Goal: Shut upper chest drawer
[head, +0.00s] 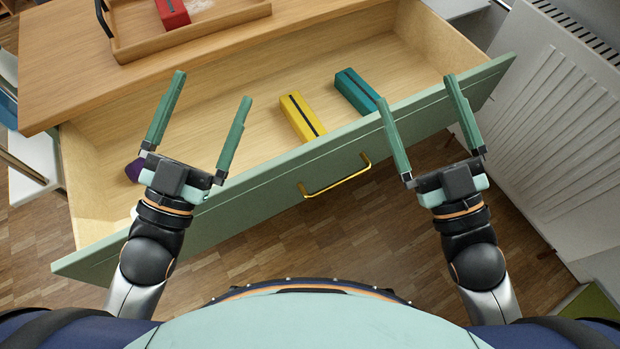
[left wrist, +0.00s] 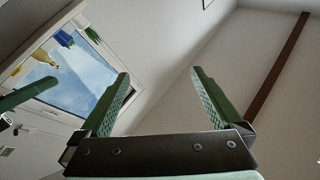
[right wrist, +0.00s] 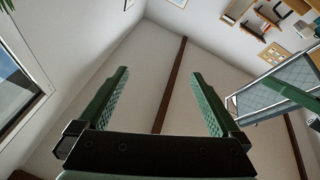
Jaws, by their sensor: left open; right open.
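The upper chest drawer (head: 330,188) is pulled well out in the head view, with a pale green front and a brass bar handle (head: 335,178). Inside the drawer lie a yellow box (head: 302,118) and a teal box (head: 357,92), each with a dark stripe. A small purple thing (head: 135,170) sits at its left end, partly hidden by my left gripper. My left gripper (head: 212,90) is open and empty over the drawer's left part. My right gripper (head: 415,90) is open and empty over the drawer's right part. Whether either touches the drawer, I cannot tell.
The wooden chest top (head: 75,65) carries a wooden tray (head: 190,36) with a red box (head: 172,13) in it. A white radiator (head: 550,130) stands close to the drawer's right end. Parquet floor shows below the drawer front.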

